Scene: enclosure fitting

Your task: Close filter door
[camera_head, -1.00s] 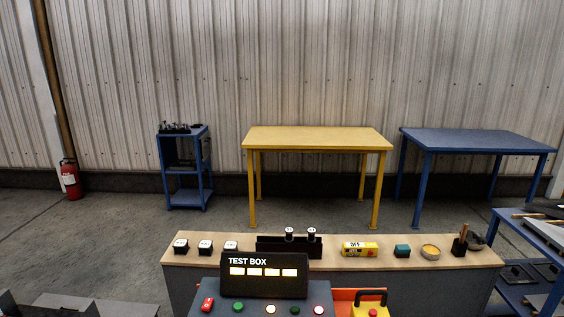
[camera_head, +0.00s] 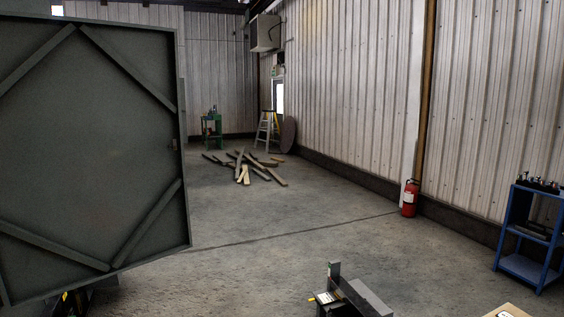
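A large dark grey door panel (camera_head: 95,150) with diagonal braces fills the left of the head view. I take it to be the filter door. It stands upright and swung out into the room, with a small handle-like part (camera_head: 175,144) on its right edge. Its left side is cut off by the picture edge, and whatever it is hinged to is out of view. A dark part with yellow marks (camera_head: 70,302) shows under its lower edge, too covered to identify. I see no clear gripper of mine in this view.
A grey bracket-like object (camera_head: 352,296) stands at the bottom centre. Loose planks (camera_head: 245,170) lie on the floor farther back, near a stepladder (camera_head: 268,131) and green stand (camera_head: 212,130). A fire extinguisher (camera_head: 409,198) and blue cart (camera_head: 532,235) stand right. The middle floor is clear.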

